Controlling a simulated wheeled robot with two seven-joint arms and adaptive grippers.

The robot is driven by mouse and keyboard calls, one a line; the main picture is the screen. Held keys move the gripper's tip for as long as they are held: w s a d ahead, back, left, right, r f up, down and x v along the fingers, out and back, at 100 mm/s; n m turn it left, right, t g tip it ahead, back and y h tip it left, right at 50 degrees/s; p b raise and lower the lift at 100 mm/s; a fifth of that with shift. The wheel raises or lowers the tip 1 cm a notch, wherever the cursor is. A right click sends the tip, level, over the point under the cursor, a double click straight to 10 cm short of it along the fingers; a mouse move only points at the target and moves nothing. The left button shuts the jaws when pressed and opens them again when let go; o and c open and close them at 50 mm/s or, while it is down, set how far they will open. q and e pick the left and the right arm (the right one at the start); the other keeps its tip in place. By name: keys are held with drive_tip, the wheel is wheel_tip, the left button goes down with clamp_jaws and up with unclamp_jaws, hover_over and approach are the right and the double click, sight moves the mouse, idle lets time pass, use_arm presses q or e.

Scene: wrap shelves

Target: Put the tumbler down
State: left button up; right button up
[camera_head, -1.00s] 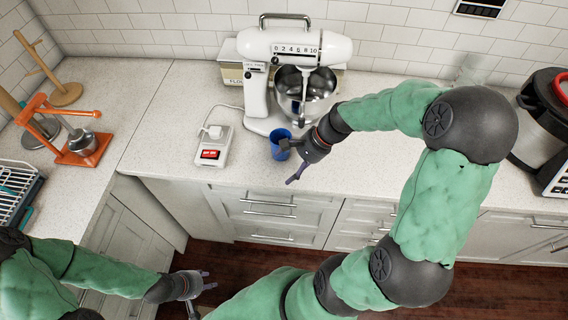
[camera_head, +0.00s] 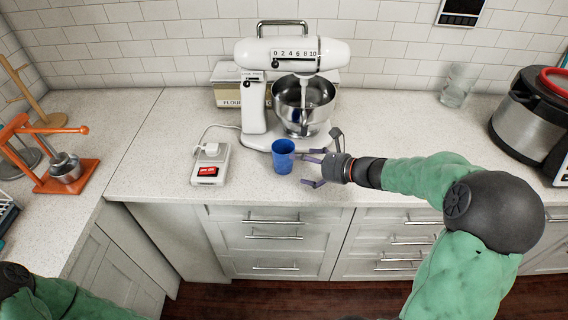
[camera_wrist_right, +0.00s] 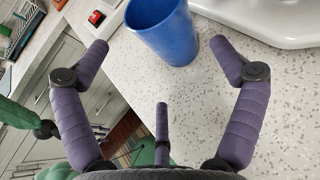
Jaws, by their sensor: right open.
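The blue tumbler (camera_head: 283,157) stands upright on the white speckled counter, in front of the stand mixer. It also shows in the right wrist view (camera_wrist_right: 163,30), upright on the counter just beyond the finger tips. My right gripper (camera_head: 318,168) is open and empty, to the right of the tumbler, with its fingers pointing at it and a small gap between. In the right wrist view the spread fingers (camera_wrist_right: 160,62) do not close on anything. My left gripper is outside the frame; only part of my left arm shows at the lower left.
The white mixer (camera_head: 255,105) with its steel bowl stands behind the tumbler. A clear glass (camera_head: 457,86) and a large cooker (camera_head: 530,115) stand at the right. The counter's front edge is close to the tumbler.

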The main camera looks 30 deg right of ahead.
sight(289, 161)
drive_tip(key=shift+x, duration=0.9)
drive_tip(key=b+x, duration=0.2)
drive_tip(key=x, duration=0.2)
drive_tip(key=shift+w+a+f, duration=0.15)
drive_tip(key=shift+w, duration=0.1)
drive_tip(key=shift+w+a+f+b, duration=0.1)
drive_tip(key=shift+w+a+b, duration=0.05)
drive_tip(key=shift+w+b, duration=0.2)
drive_tip(key=c, duration=1)
